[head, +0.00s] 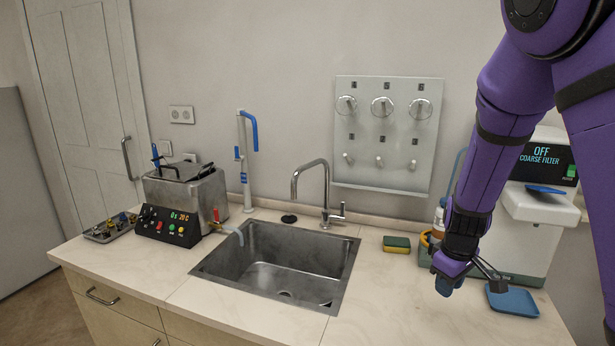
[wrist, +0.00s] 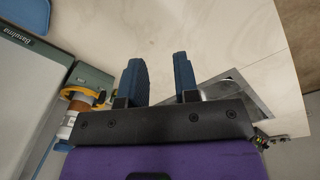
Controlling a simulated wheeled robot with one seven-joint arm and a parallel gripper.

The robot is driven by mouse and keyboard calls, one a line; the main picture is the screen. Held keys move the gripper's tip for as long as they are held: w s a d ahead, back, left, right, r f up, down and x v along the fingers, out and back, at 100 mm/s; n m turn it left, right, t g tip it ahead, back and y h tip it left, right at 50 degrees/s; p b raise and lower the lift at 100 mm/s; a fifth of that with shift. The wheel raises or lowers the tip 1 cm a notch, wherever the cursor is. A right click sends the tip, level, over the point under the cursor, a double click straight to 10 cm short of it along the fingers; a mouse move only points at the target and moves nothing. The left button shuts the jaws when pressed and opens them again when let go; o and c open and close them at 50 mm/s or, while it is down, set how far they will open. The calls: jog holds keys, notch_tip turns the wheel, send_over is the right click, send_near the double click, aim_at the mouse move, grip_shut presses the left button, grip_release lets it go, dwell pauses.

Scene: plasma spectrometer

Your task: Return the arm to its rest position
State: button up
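My purple arm (head: 500,110) comes down from the top right of the head view, in front of the white machine. My gripper (head: 468,283) hangs over the right end of the counter, left of a blue tray (head: 512,301). In the wrist view my gripper (wrist: 160,80) shows two dark blue fingers standing apart with bare counter between them. It is open and holds nothing. Whether the fingertips touch the counter cannot be told.
A steel sink (head: 285,262) with a faucet (head: 325,190) lies left of my gripper. A sponge (head: 397,244) sits beside it. The white machine (head: 535,215) and an orange-ringed bottle (wrist: 82,97) stand close to my gripper. The front right counter (head: 420,320) is clear.

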jog(key=s+a+r+m+t+y, duration=0.1)
jog(key=s+r+m, duration=0.1)
jog(key=s+r, duration=0.45)
jog(key=s+r+m+t+y, duration=0.1)
jog(key=s+r, duration=0.2)
jog(key=r, duration=0.7)
jog(key=s+r+m+t, duration=0.1)
jog(key=s+r, duration=0.3)
jog(key=s, duration=0.3)
jog(key=s+r+m+t+h, duration=0.1)
jog(key=s+r+m, duration=0.1)
jog(key=s+r, duration=0.3)
jog(key=s, duration=0.2)
jog(key=shift+s+m+h, duration=0.3)
jog(key=shift+s, duration=0.05)
